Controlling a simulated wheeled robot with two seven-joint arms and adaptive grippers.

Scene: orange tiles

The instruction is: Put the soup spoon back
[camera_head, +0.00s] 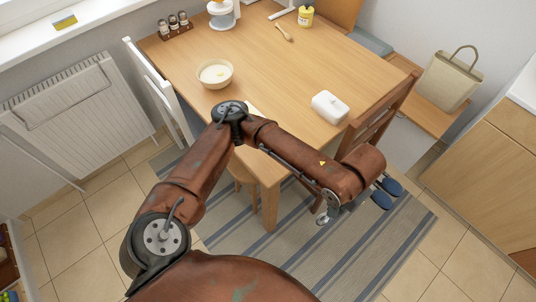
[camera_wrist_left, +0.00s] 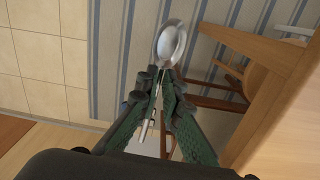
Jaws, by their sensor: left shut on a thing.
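The soup spoon is a shiny metal spoon (camera_wrist_left: 171,43) in the left wrist view. My left gripper (camera_wrist_left: 162,75) is shut on it, with the bowl beyond the dark green fingers and the handle running back between them. The spoon is in the air over the striped rug, beside the chair and the table edge. In the head view my left arm bends in front of the table; its gripper is mostly hidden there. My right gripper is not in view.
The wooden table (camera_head: 256,70) holds a bowl (camera_head: 215,73), a white lidded dish (camera_head: 329,106), a wooden spoon (camera_head: 283,33) and a yellow bottle (camera_head: 305,16). A brown chair (camera_head: 383,107) stands at its right. A bag (camera_head: 449,82) sits on the bench. The middle of the tabletop is clear.

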